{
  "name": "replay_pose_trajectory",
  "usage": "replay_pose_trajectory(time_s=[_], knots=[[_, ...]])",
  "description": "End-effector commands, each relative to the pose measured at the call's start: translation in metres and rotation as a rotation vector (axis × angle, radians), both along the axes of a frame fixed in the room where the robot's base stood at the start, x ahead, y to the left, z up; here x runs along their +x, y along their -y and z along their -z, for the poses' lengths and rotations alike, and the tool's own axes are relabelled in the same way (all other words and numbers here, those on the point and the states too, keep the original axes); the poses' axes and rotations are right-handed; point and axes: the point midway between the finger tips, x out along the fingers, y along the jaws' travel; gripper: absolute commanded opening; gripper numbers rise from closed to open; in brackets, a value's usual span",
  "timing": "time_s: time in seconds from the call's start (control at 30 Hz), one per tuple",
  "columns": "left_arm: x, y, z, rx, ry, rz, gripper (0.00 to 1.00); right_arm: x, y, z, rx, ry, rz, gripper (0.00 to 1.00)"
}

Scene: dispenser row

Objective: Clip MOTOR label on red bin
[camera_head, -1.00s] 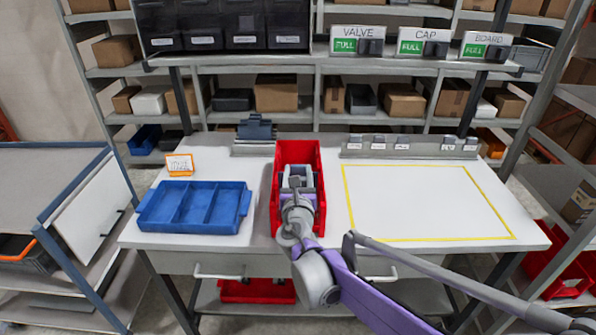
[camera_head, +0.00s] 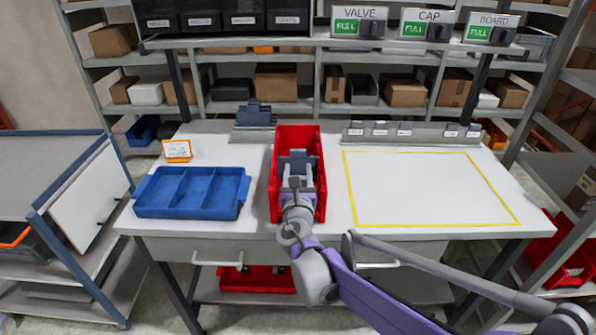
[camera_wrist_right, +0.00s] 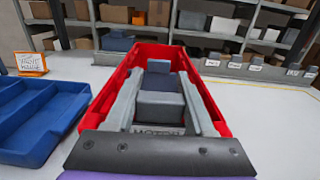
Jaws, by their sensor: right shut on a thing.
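The red bin (camera_head: 313,138) stands long and narrow at the middle of the table. My right gripper (camera_head: 297,162) is over the bin, in line with its length. In the right wrist view its two grey fingers (camera_wrist_right: 160,84) are shut on a grey clip-like piece, the MOTOR label (camera_wrist_right: 160,106). Dark lettering shows at its near edge, small and partly hidden. The red bin's walls (camera_wrist_right: 104,92) show on both sides of the fingers. I cannot tell whether the label touches the bin. My left gripper is not in view.
A blue divided tray (camera_head: 192,192) lies left of the bin, with an orange-framed card (camera_head: 177,150) behind it. A grey rail with several label clips (camera_head: 410,133) runs along the back right. A yellow-outlined area (camera_head: 425,190) right of the bin is empty.

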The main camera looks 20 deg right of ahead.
Motion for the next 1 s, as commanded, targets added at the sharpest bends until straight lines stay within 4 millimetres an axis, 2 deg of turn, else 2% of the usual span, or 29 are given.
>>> replay_pose_trajectory(time_s=[0.07,0.1,0.27,0.3,0.67,0.77,1.0], knots=[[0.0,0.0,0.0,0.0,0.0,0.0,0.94,0.0,0.0,0.0,0.0,0.0,0.0,0.02],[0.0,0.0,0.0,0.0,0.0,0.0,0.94,0.0,0.0,0.0,0.0,0.0,0.0,0.57],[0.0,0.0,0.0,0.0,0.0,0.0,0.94,0.0,0.0,0.0,0.0,0.0,0.0,0.86],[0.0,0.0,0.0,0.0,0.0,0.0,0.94,0.0,0.0,0.0,0.0,0.0,0.0,0.89],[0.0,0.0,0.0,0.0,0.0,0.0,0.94,-0.006,-0.002,0.0,0.0,0.0,-0.001,0.89],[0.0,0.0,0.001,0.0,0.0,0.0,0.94,-0.02,-0.006,0.0,0.001,0.0,-0.001,0.89],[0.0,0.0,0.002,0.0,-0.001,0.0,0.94,-0.068,-0.019,0.0,0.001,0.0,-0.003,0.89]])
